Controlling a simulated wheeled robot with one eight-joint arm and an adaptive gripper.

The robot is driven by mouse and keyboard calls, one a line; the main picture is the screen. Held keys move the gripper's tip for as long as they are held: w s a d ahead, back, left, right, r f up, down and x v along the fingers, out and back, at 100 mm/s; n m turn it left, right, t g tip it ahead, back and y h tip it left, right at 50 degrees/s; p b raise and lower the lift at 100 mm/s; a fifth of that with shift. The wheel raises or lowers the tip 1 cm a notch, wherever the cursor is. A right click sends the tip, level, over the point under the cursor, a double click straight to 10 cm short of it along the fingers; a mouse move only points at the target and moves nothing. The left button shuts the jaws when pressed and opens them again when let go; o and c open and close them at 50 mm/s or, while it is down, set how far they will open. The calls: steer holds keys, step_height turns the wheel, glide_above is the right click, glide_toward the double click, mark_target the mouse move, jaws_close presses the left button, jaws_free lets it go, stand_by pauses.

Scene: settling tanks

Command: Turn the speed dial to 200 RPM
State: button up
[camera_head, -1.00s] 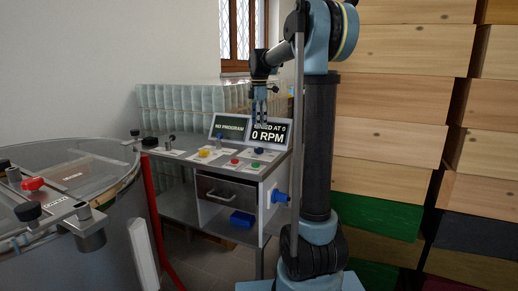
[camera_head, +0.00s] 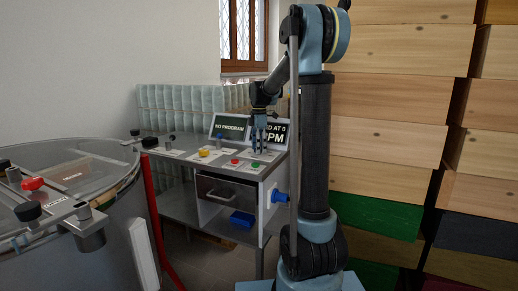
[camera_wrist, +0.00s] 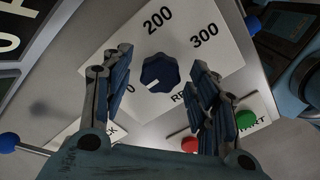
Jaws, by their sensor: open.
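The speed dial (camera_wrist: 160,73) is a dark blue lobed knob on a white label plate (camera_wrist: 208,50) in the wrist view. The plate is marked 200 and 300, with a 0 partly hidden by a finger. The knob's white pointer mark faces the lower left, towards the 0. My gripper (camera_wrist: 160,88) is open, with one finger on each side of the knob and apart from it. In the head view my gripper (camera_head: 258,147) points down over the back right of the panel and hides the dial. The display (camera_head: 276,134) reads RPM, partly covered by my gripper.
A red button (camera_wrist: 190,145) and a green button (camera_wrist: 246,119) sit close to the fingers. A second display (camera_head: 230,127) reads NO PROGRAM. A yellow knob (camera_head: 204,153) is on the panel's left. A large round tank (camera_head: 60,180) stands at left, wooden boxes (camera_head: 400,100) at right.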

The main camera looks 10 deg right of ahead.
steer(key=shift+c, duration=0.5)
steer(key=c, duration=1)
steer(key=shift+o, duration=0.2)
steer(key=shift+m, duration=0.3)
steer(key=m, duration=0.9)
steer(key=shift+w+r+m, duration=0.1)
steer(key=shift+m, duration=0.3)
steer(key=m, duration=1.3)
steer(key=shift+m, duration=0.3)
